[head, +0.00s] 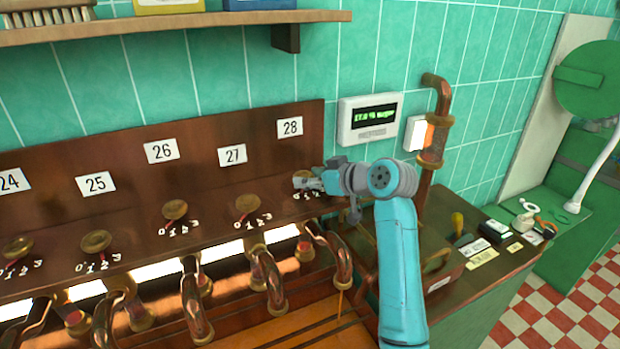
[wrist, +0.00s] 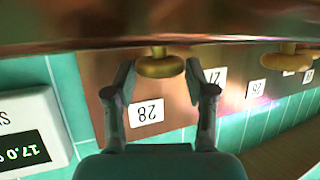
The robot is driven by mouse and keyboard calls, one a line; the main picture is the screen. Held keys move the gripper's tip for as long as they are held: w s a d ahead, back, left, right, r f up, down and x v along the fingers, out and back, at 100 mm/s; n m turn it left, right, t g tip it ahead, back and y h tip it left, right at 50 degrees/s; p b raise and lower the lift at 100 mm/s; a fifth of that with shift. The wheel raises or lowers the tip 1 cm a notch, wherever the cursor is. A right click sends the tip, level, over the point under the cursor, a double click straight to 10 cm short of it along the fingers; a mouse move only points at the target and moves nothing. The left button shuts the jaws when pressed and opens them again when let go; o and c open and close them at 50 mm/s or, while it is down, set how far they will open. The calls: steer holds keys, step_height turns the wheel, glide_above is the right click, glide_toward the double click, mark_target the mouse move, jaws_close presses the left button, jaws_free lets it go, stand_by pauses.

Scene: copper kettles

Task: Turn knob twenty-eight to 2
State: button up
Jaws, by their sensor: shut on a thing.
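Knob twenty-eight (head: 301,174) is a round brass knob below the plate 28 (head: 290,127) on the copper panel; it is mostly hidden by my gripper in the head view. My gripper (head: 308,182) reaches it from the right. In the wrist view, which is upside down, my gripper (wrist: 160,76) has one finger on each side of the brass knob (wrist: 160,65) and is shut on it. The plate 28 (wrist: 147,112) shows between the fingers. The scale at this knob is largely covered, so its setting cannot be read.
Knobs 27 (head: 247,203), 26 (head: 175,209) and 25 (head: 96,241) stand in a row to the left. Copper pipes (head: 270,282) curve below. A white display box (head: 369,119) and an upright copper pipe (head: 436,125) are at the right. A wooden shelf (head: 180,24) runs above.

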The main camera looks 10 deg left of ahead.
steer(key=n+g, duration=0.1)
steer(key=g, duration=0.1)
steer(key=n+g+y, duration=0.1)
steer(key=n+g, duration=0.1)
steer(key=w+n+g+y, duration=0.1)
steer(key=n+g, duration=0.1)
steer(key=shift+w+d, duration=0.1)
steer(key=shift+d, duration=0.15)
steer(key=shift+w+n+g, duration=0.2)
steer(key=shift+n+g, duration=0.85)
steer(key=shift+g, duration=0.05)
steer(key=shift+w+n+g, duration=0.15)
steer(key=shift+n+g, duration=0.9)
steer(key=shift+g, duration=0.05)
steer(key=shift+f+n+g, duration=0.1)
steer(key=shift+n+g, duration=0.3)
steer(key=shift+g, duration=0.1)
steer(key=o, duration=1.2)
steer(key=shift+c, duration=0.2)
steer(key=v, duration=0.7)
steer(key=shift+w, duration=0.1)
steer(key=shift+d, duration=0.1)
